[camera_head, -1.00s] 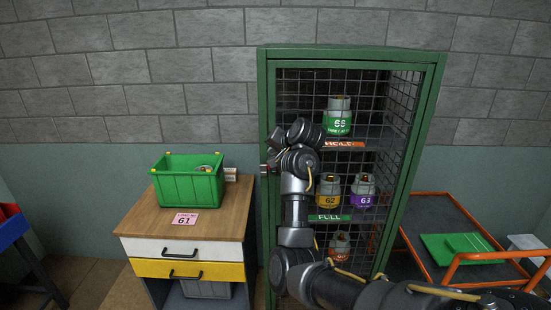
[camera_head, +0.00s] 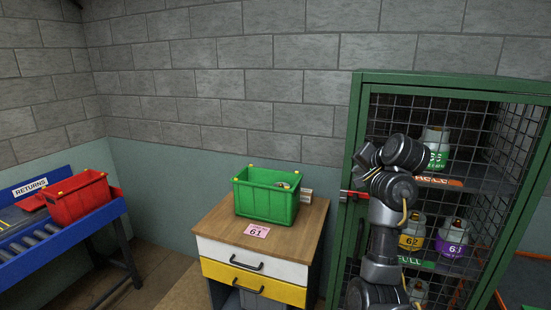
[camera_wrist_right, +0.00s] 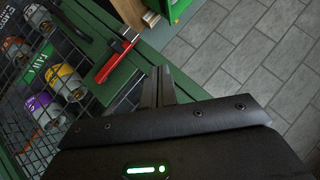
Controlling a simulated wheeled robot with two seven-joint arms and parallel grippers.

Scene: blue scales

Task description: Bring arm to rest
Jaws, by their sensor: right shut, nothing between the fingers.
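My right arm (camera_head: 384,232) rises in front of the green mesh cabinet (camera_head: 357,125) in the head view. Its wrist is bent near the red door handle (camera_head: 352,194) and hides part of the cabinet front. In the right wrist view my right gripper (camera_wrist_right: 158,86) is shut and empty. The red handle (camera_wrist_right: 118,56) shows there up and left of the fingertips, apart from them. Gas cylinders stand behind the mesh, including a green-banded one (camera_head: 436,146), a yellow one (camera_head: 411,233) and a purple one (camera_head: 453,238). My left gripper is not in view.
A wooden-topped drawer unit (camera_head: 215,224) carrying a green crate (camera_head: 265,200) and a pink tag marked 61 (camera_head: 257,231) stands left of the cabinet. Further left, a blue returns conveyor (camera_head: 60,228) holds a red crate (camera_head: 78,198). Floor shows between them.

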